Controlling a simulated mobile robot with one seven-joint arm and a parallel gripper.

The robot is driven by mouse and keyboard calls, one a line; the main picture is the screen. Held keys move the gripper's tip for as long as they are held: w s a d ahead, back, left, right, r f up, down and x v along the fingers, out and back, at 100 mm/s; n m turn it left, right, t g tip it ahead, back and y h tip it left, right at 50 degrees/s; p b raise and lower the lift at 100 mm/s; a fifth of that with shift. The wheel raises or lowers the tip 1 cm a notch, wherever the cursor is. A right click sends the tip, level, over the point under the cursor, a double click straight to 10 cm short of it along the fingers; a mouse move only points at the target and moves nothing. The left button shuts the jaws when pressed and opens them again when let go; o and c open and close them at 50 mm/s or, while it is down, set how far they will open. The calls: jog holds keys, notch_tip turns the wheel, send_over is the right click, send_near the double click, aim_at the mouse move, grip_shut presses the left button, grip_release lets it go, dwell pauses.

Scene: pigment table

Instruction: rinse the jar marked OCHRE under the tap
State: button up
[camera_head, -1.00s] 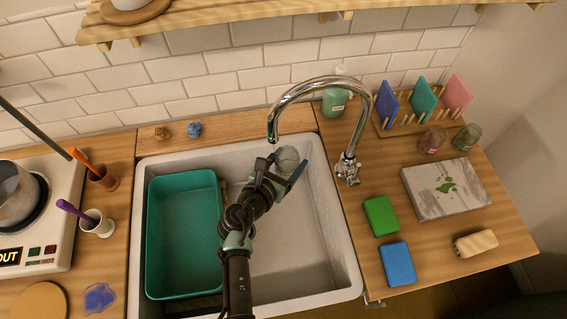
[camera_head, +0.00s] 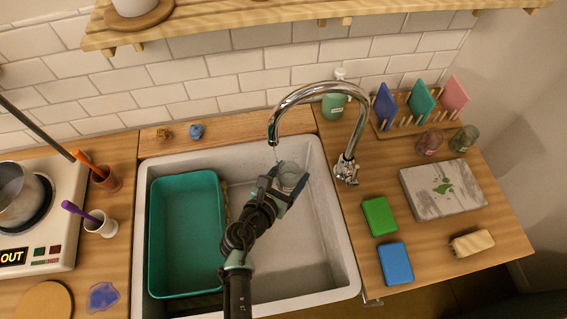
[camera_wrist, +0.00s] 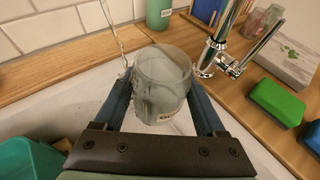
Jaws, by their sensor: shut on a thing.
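My gripper (camera_wrist: 160,110) is shut on a clear glass jar (camera_wrist: 163,82), one finger on each side. The jar's label is mostly hidden; its visible letters seem to begin "Oc". The jar (camera_head: 290,174) is held over the grey sink (camera_head: 312,240), just right of and below the spout of the chrome tap (camera_head: 318,86). A thin water stream (camera_wrist: 113,32) runs down at the jar's left in the wrist view, with drops near its left rim and the left finger. I cannot tell whether any enters the jar.
A teal basin (camera_head: 186,235) fills the sink's left side. A green soap bottle (camera_head: 334,104) stands behind the tap. Two jars (camera_head: 430,141), a rack with coloured tiles (camera_head: 421,101), a stained board (camera_head: 443,189), and green (camera_head: 379,216) and blue (camera_head: 395,263) blocks are on the right counter.

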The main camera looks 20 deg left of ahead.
jog(key=shift+s+d+p, duration=0.65)
jog(key=shift+s+d, duration=0.9)
jog(key=shift+d, duration=0.25)
jog(key=s+d+r+p, duration=0.3)
jog(key=r+p, duration=0.1)
jog(key=shift+d+p, duration=0.35)
jog(key=shift+d, duration=0.05)
jog(key=shift+s, duration=0.1)
dwell(0.9)
